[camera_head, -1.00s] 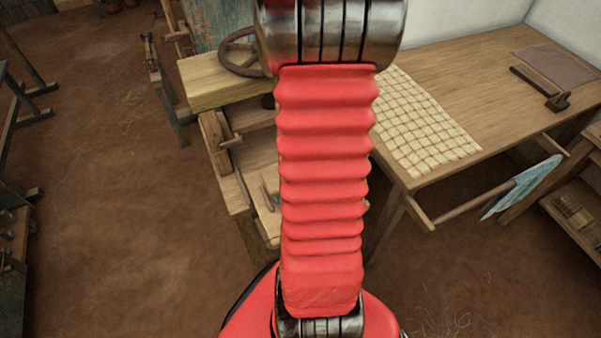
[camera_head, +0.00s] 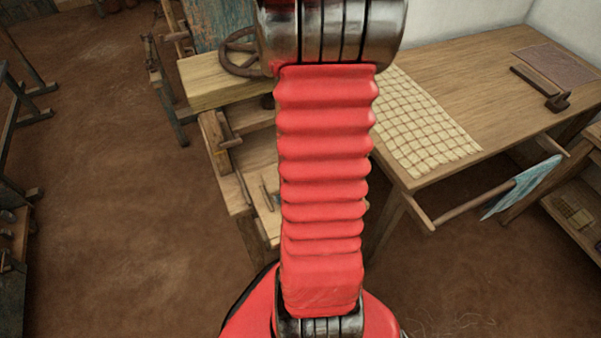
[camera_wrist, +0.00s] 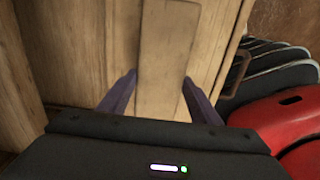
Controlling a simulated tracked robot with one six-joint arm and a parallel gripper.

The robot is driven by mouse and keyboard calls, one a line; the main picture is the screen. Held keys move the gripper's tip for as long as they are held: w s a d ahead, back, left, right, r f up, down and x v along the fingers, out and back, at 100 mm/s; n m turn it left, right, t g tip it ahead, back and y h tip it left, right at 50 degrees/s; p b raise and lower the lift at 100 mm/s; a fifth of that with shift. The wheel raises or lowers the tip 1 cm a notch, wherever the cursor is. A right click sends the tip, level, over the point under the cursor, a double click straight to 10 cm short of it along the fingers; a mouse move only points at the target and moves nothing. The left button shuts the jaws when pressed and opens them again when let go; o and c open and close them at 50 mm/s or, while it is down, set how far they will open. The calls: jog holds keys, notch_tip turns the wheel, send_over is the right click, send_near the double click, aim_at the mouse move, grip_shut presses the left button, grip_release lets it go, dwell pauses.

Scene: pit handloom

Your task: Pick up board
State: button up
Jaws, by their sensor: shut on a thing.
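In the wrist view a pale wooden board (camera_wrist: 165,55) stands between the two dark purple fingers of my gripper (camera_wrist: 159,79). My gripper is shut on this board, with one finger along each side edge. Wider wooden planks show behind and beside the board, close to it. I cannot tell whether the board touches them. In the head view my red arm hides the gripper, and I cannot make out the board there.
A wooden table (camera_head: 455,80) with a checked cloth (camera_head: 420,125) stands at the right. A blue cloth (camera_head: 522,187) hangs on a rail under it. A wooden bench (camera_head: 215,82) with a wheel (camera_head: 240,52) stands behind my arm. The brown floor (camera_head: 120,220) at left is open.

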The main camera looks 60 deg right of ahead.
notch_tip(320, 180, up, 10)
dwell(0.8)
jog(key=shift+s, duration=0.1)
dwell(0.5)
